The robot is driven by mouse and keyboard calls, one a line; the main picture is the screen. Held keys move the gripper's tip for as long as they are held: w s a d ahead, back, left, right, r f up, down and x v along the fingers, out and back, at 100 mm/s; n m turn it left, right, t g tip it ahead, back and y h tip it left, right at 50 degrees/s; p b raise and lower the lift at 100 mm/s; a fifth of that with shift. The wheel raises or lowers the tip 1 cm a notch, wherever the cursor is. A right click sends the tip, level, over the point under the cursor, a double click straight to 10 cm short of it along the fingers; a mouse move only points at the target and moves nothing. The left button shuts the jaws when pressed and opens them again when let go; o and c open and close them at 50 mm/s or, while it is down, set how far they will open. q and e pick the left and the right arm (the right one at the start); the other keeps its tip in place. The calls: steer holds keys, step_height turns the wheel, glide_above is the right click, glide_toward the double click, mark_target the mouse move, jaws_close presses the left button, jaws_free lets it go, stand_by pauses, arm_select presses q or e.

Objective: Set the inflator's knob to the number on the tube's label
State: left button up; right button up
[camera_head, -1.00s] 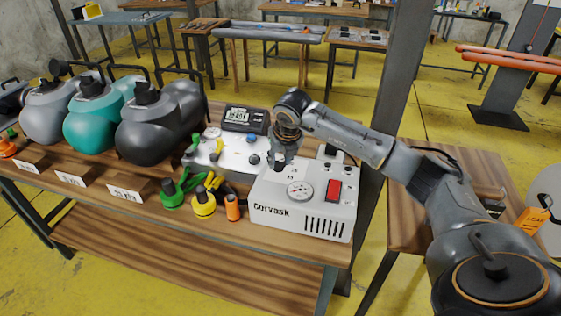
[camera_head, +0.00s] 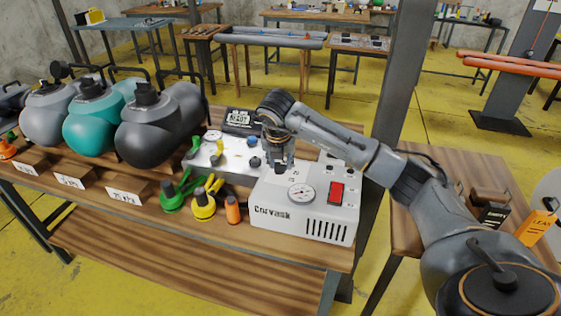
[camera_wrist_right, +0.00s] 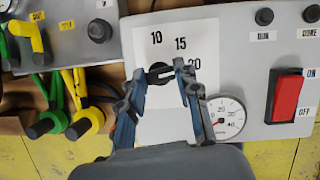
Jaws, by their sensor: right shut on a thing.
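The inflator (camera_head: 262,213) is a white box with a gauge, a red switch and "Corvask" on its front, at the right end of the bench. In the right wrist view its dark knob (camera_wrist_right: 159,74) sits below the printed numbers 10, 15 and 20. My right gripper (camera_head: 281,167) is over the inflator's top, its fingers closed on either side of the knob; where the knob points is hard to tell. Grey, teal (camera_head: 92,128) and dark grey (camera_head: 148,135) tubes lie at left with cards (camera_head: 127,196) before them; the cards' print is too small to read surely. My left gripper is not in view.
A grey panel with a display (camera_head: 240,119) stands behind the inflator. Green, yellow (camera_head: 204,205) and orange fittings stand left of the inflator. A post (camera_head: 392,80) rises behind my right arm. A small table (camera_head: 405,225) with tags is at right.

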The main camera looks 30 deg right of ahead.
steer(key=o, duration=1.1)
steer(key=shift+o, duration=0.2)
steer(key=shift+r, duration=0.1)
steer(key=v, duration=1.2)
